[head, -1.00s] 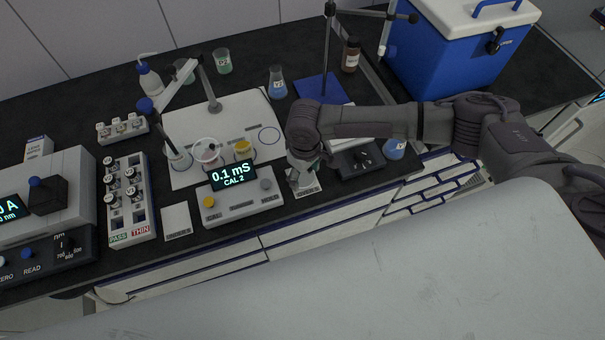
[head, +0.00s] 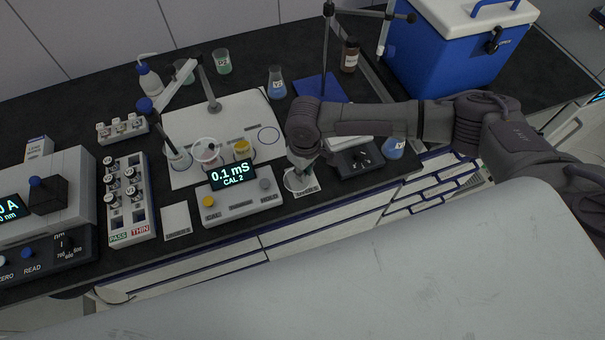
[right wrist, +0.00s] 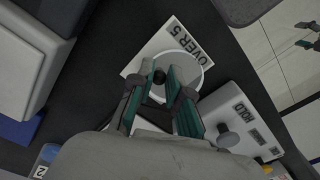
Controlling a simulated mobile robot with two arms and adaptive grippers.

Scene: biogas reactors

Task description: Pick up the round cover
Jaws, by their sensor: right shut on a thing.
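The round cover (right wrist: 192,72) is a white disc with a small black knob, seen in the right wrist view over a white card (right wrist: 152,47) on which "OVER 5" is readable. My right gripper (right wrist: 159,72) is shut on the cover by its knob, one finger on each side. I cannot tell whether the cover touches the card. My left gripper is not in view.
The meter reading 0.1 mS (head: 240,196) stands close left of the gripper. A black-topped device (head: 357,160) and a blue-filled flask (head: 394,148) are to the right. Cups and an electrode arm stand on a white mat (head: 240,109) behind. The bench front edge is near.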

